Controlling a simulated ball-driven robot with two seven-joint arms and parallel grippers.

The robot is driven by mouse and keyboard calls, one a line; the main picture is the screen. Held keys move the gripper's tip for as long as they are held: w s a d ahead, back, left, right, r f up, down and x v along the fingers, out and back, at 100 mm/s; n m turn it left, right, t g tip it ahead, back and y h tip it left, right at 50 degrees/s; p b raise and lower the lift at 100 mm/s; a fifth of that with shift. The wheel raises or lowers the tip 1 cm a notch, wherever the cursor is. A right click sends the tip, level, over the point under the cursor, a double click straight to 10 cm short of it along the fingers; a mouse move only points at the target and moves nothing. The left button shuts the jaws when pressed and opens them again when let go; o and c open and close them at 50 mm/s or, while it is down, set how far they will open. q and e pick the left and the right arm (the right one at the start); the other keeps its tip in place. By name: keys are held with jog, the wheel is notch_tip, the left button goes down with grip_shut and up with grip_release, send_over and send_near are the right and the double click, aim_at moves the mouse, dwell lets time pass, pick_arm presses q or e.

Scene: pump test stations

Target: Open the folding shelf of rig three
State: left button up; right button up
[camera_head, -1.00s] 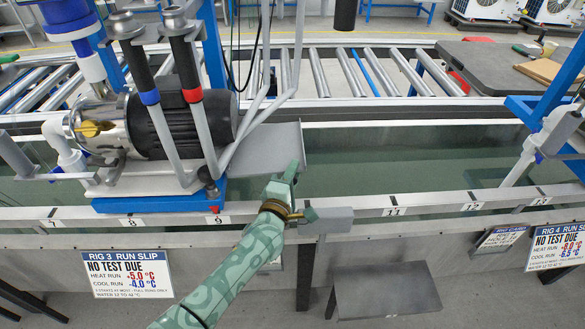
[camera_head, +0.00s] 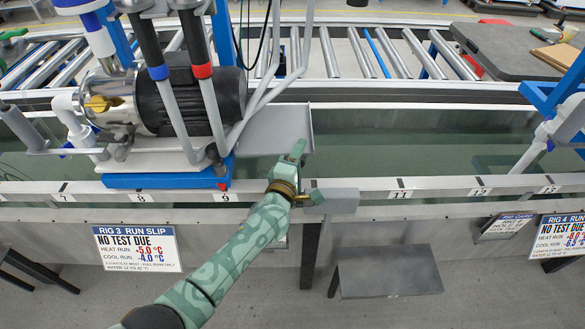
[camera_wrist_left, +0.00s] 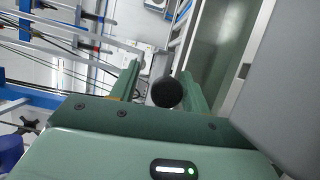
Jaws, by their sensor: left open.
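Rig three's pump (camera_head: 190,100) sits on a blue-edged carriage over the water trough. A flat grey plate (camera_head: 268,135), which looks like the folding shelf, extends from the pump's right side over the trough. My left gripper (camera_head: 298,150) is at the plate's lower right corner; I cannot tell whether it touches the plate. In the left wrist view its two green fingers (camera_wrist_left: 163,90) stand apart, with a dark round knob (camera_wrist_left: 167,92) between them, which the head view does not show. My right gripper is out of view.
A grey block (camera_head: 338,200) is close beside my left gripper at the front rail (camera_head: 440,186). A grey stool-like surface (camera_head: 388,272) stands below. Rig four's blue frame (camera_head: 545,95) is at the right. The trough between (camera_head: 400,150) is clear.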

pick_arm(q)
jog(key=p+v, duration=0.5)
jog(key=v, duration=1.1)
jog(key=shift+p, duration=0.35)
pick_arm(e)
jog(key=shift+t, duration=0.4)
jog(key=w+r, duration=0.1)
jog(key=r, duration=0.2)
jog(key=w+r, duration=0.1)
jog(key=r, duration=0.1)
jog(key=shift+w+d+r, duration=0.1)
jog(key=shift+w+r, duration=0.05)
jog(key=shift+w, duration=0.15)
